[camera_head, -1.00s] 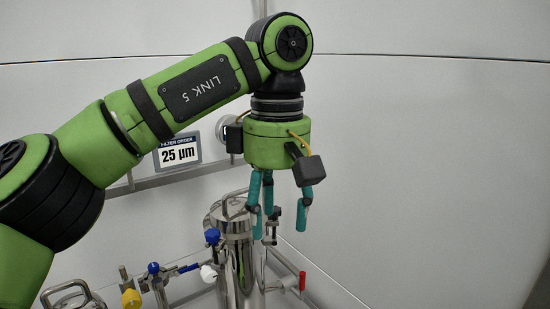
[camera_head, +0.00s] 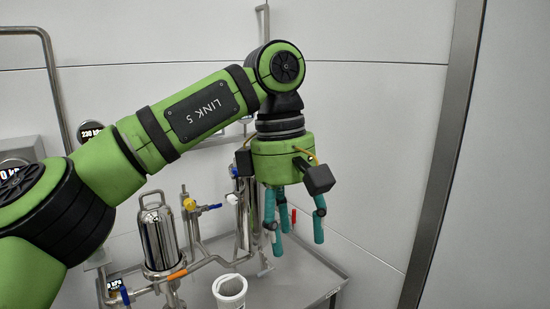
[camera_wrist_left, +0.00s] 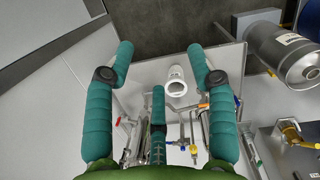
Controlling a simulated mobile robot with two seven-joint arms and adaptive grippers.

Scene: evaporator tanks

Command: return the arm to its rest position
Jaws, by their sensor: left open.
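My left arm, green with black joints, comes in from the left in the head view. Its left gripper (camera_head: 294,222) points down with its teal fingers spread, open and empty, in front of the steel filter piping. In the left wrist view the left gripper (camera_wrist_left: 160,75) shows its three fingers apart with nothing between them. My right gripper is not in view.
A steel filter housing (camera_head: 158,235) stands at centre left with valves and pipes. A white cup (camera_head: 230,290) sits on the grey tray (camera_head: 310,275) below; the cup also shows in the wrist view (camera_wrist_left: 176,82). A steel tank (camera_wrist_left: 284,54) lies right there. The wall at right is bare.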

